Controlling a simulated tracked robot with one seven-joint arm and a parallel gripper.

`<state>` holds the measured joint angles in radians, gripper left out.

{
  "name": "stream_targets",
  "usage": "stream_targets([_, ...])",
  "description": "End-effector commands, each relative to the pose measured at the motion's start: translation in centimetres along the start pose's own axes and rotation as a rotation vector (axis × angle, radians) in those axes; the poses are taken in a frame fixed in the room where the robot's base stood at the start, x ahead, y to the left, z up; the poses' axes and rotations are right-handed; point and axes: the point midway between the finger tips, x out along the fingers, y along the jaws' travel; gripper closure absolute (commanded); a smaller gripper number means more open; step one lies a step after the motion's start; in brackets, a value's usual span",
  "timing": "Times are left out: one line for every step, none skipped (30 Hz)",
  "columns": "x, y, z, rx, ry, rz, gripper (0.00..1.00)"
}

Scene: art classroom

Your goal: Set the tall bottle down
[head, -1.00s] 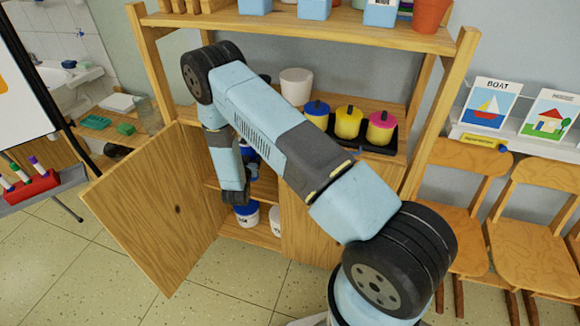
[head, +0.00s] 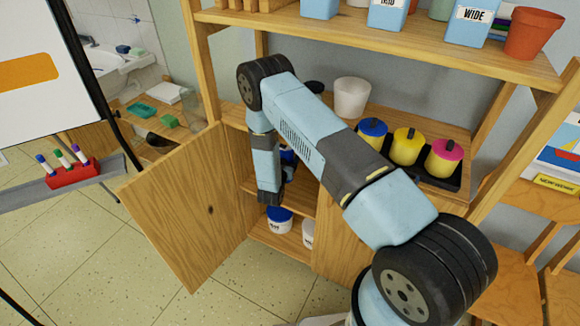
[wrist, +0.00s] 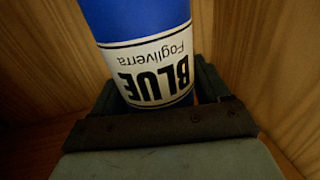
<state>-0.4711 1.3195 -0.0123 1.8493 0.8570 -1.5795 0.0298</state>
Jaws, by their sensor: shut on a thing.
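The tall bottle (wrist: 135,20) fills the top middle of the wrist view. It is blue with a white label reading BLUE, which appears upside down. My gripper (wrist: 155,92) is shut around it at the label, one finger on each side. Wooden panels surround it. In the head view my arm reaches into the open lower cupboard (head: 316,208), and the fingers are hidden there. A dark blue patch beside my arm may be the bottle. I cannot tell whether the bottle touches a surface.
The open cupboard door (head: 190,215) stands left of my arm. A blue-lidded tub (head: 280,222) is on the cupboard floor below. Above are a white pot (head: 351,97) and a black tray (head: 440,183) with paint pots. A whiteboard ledge (head: 30,195) is at left.

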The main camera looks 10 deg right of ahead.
Motion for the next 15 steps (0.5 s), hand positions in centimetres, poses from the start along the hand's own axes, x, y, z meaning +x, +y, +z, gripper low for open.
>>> stream_targets([0.1, 0.0, 0.2, 0.001, 0.002, 0.001, 0.83])
stream_targets([0.1, 0.1, 0.2, 0.001, 0.002, 0.001, 0.83])
stream_targets([0.1, 0.1, 0.4, 0.001, 0.002, 0.002, 0.83])
stream_targets([0.1, 0.1, 0.5, 0.001, 0.002, 0.002, 0.83])
stream_targets([0.1, 0.1, 0.7, 0.001, 0.001, 0.002, 0.83])
stream_targets([0.1, 0.1, 1.0, 0.001, 0.001, 0.002, 0.83])
stream_targets([0.1, 0.1, 1.3, 0.001, 0.001, 0.002, 0.83])
stream_targets([0.1, 0.1, 1.7, 0.000, 0.001, 0.002, 0.83])
stream_targets([0.1, 0.2, 2.2, 0.000, 0.000, 0.002, 0.83])
stream_targets([0.1, 0.1, 2.5, 0.000, 0.000, 0.002, 0.83])
stream_targets([0.1, 0.1, 2.9, 0.000, 0.000, 0.002, 0.83])
stream_targets([0.1, 0.1, 3.4, 0.000, 0.000, 0.002, 0.83])
stream_targets([0.1, 0.1, 3.8, 0.000, 0.001, 0.002, 0.83])
stream_targets([0.1, 0.1, 4.0, 0.001, 0.001, 0.002, 0.83])
stream_targets([0.1, 0.1, 4.2, 0.001, 0.001, 0.002, 0.83])
